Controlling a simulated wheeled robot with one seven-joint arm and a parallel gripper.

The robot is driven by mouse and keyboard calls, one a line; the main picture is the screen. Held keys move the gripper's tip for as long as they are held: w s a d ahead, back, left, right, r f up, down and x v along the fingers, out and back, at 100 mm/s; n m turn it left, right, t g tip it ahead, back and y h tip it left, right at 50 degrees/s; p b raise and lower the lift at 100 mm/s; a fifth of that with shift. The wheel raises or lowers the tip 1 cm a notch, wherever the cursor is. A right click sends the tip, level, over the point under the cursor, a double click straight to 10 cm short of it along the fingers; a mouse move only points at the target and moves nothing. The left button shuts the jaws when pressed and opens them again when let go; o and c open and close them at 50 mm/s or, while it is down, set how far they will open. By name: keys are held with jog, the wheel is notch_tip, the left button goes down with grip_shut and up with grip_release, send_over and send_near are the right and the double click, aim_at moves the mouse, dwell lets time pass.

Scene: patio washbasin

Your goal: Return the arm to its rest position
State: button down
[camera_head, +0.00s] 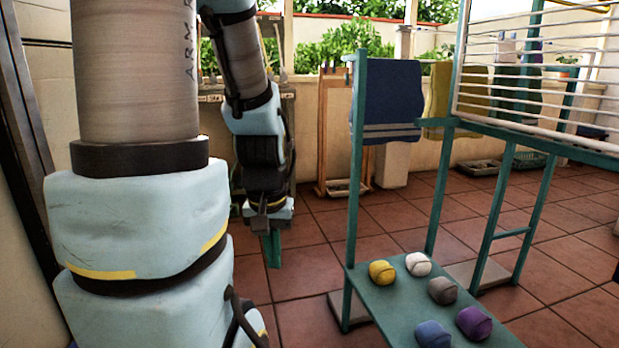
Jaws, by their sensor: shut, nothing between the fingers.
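My arm stands large at the left of the head view, with its forearm reaching up and its wrist hanging down. My gripper (272,249) points down at the end of the wrist, over the tiled floor. Its green fingers are together with nothing between them. It is clear of the green rack to its right and touches nothing that I can see.
A green rack with a low shelf (385,303) stands to the right. On it lie yellow (382,272), white (418,264), grey (442,290), purple (474,323) and blue (432,334) rolled bundles. A blue towel (386,95) hangs above. Tiled floor (312,262) is open around my gripper.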

notch_tip(320, 180, up, 36)
jog(key=p, duration=3.4)
jog(key=shift+f, duration=0.1)
